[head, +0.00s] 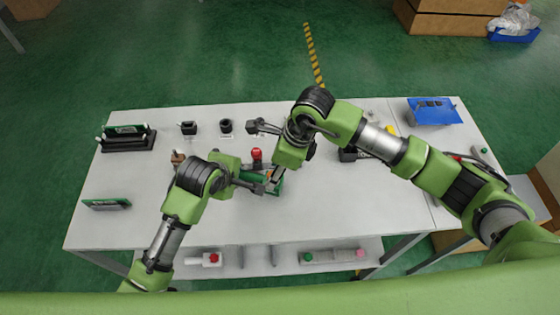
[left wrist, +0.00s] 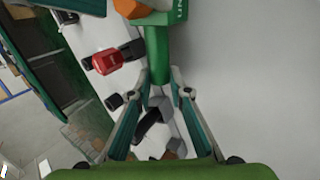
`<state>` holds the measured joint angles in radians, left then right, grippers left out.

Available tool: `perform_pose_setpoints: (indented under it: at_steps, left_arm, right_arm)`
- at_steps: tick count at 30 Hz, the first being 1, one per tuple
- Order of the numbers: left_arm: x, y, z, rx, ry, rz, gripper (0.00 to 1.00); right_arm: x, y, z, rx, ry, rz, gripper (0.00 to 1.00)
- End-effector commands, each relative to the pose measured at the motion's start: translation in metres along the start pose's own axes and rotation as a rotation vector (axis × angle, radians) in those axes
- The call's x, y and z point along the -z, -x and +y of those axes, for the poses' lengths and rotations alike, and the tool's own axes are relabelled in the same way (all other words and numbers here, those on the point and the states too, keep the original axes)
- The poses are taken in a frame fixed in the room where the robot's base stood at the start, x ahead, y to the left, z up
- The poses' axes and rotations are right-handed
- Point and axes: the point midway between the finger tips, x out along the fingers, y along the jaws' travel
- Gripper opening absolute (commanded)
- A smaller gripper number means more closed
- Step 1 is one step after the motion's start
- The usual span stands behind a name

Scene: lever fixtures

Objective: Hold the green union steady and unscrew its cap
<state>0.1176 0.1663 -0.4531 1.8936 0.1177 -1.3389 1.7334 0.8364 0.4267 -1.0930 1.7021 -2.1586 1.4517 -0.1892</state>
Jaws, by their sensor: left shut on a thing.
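The green union (left wrist: 158,50) stands in front of my left gripper in the left wrist view, with white lettering on its wider part. An orange faceted piece (left wrist: 132,8) shows by it at the top edge; I cannot tell whether it is the cap. My left gripper (left wrist: 160,78) has its fingertips on either side of the union's green stem and is shut on it. In the head view my left gripper (head: 264,188) reaches the union from the left. My right arm comes down beside it from above right, and its fingertips are not clear.
A red-topped part (head: 257,154) stands close behind the union. Black fixtures (head: 188,127) stand along the back of the white table (head: 150,220). A blue tray (head: 435,111) lies at the right. The front left of the table is mostly clear.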

Motion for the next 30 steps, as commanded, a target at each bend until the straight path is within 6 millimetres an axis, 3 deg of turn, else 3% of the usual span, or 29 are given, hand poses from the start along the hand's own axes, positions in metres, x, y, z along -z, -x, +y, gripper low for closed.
perform_pose_setpoints:
  at_steps: [12, 17, 23, 30]
  left_arm:
    - [0.0000, 0.0001, 0.0003, -0.001, 0.000, 0.000, 0.00]
    - [0.0000, 0.0001, 0.0003, -0.001, 0.000, 0.000, 0.00]
    - [-0.0001, 0.0001, 0.0002, -0.001, 0.000, 0.000, 0.00]
    - [-0.0001, 0.0001, 0.0003, -0.001, 0.000, 0.000, 0.00]
  right_arm:
    - [-0.0002, -0.0093, -0.0002, 0.001, 0.001, -0.001, 0.41]
    - [-0.0001, -0.0091, -0.0002, 0.001, 0.001, 0.000, 0.03]
    - [0.0000, -0.0089, -0.0011, -0.005, 0.023, 0.001, 0.03]
    - [-0.0005, -0.0084, -0.0027, -0.070, 0.235, 0.000, 0.03]
